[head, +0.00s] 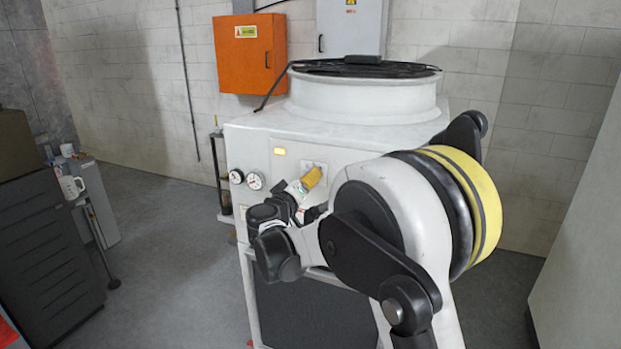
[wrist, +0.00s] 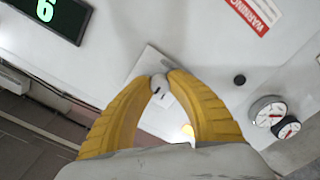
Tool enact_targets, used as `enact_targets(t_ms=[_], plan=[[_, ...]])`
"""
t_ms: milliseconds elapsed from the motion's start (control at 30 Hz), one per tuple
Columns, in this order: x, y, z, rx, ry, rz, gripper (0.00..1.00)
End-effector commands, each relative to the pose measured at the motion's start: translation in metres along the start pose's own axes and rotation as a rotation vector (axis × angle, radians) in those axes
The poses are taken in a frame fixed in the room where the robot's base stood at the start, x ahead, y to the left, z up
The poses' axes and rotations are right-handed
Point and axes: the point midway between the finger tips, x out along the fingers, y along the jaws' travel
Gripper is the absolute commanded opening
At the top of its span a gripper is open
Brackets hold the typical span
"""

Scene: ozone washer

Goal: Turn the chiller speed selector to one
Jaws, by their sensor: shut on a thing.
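The chiller (head: 262,140) is a white cabinet with a round fan housing on top. The speed selector (wrist: 159,88) is a small grey knob with a dark mark, on a light square plate (wrist: 150,62) on the front panel. The plate's edge also shows in the head view (head: 307,165). My gripper (wrist: 162,80) has its two yellow fingers closed around the knob, one tip on each side. In the head view my gripper (head: 313,177) is at the panel and hides the knob. The position markings cannot be read.
Two round gauges (wrist: 268,111) (wrist: 288,127), a dark button (wrist: 239,79) and a warning label (wrist: 250,12) are on the panel. A display (wrist: 46,14) reads 6. An orange box (head: 249,60) hangs behind the chiller. Open floor (head: 165,230) lies left of the chiller.

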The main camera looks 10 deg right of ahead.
Motion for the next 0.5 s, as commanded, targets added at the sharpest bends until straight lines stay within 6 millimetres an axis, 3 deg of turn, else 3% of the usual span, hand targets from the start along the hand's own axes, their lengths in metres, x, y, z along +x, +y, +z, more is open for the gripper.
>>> enact_targets(t_ms=[267, 500], plan=[[-0.0001, 0.0000, -0.0010, -0.070, 0.002, 0.000, 0.00], [0.0000, -0.0001, -0.0012, -0.239, 0.002, 0.000, 0.00]])
